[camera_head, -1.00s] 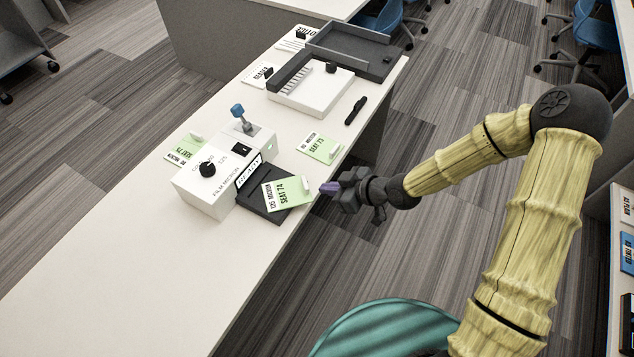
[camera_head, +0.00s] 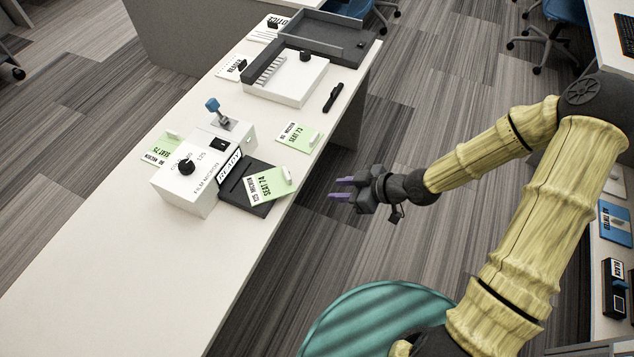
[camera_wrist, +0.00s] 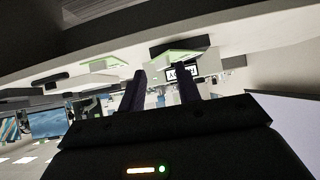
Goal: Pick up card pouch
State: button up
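No item is labelled card pouch; the likely matches are flat green-and-white cards with white tabs. The SEAT 74 card (camera_head: 267,187) lies on a dark pad (camera_head: 231,194) near the table's right edge. The SEAT 73 card (camera_head: 299,137) lies farther back, and another green card (camera_head: 161,149) lies left of the white device. My gripper (camera_head: 338,189) is open and empty, off the table's edge, right of the SEAT 74 card and apart from it. In the wrist view its two fingers (camera_wrist: 160,88) are spread, with green-edged cards beyond them, seen nearly edge-on.
A white film micrometer (camera_head: 203,176) with a black knob and READY sign stands beside the pad. Behind are a black pen (camera_head: 333,97), a white slotted block (camera_head: 287,82) and a dark tray (camera_head: 325,38). The near table (camera_head: 110,260) is bare. A teal round seat (camera_head: 375,320) stands below my arm.

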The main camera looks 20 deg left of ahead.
jog(key=d+h, duration=0.1)
jog(key=d, duration=0.1)
jog(key=d+m+h, duration=0.1)
jog(key=d, duration=0.1)
jog(key=d+m+h, duration=0.1)
jog(key=d+h, duration=0.1)
jog(key=shift+w+d+f+t, duration=0.2)
jog(key=shift+w+f+t, duration=0.1)
jog(key=shift+w+f, duration=0.05)
jog(key=s+d+r+m+h, duration=0.2)
jog(key=d+r+m, duration=0.2)
jog(key=d, duration=0.1)
jog(key=s+d+r+m+h, duration=0.2)
jog(key=d+r+m, duration=0.3)
jog(key=s+d+r+m+h, duration=0.2)
jog(key=s+d+r+m, duration=0.1)
jog(key=d+r+m, duration=0.2)
jog(key=shift+d+r+h, duration=0.25)
jog(key=shift+d+h, duration=0.05)
jog(key=shift+d, duration=0.1)
jog(key=shift+w, duration=0.2)
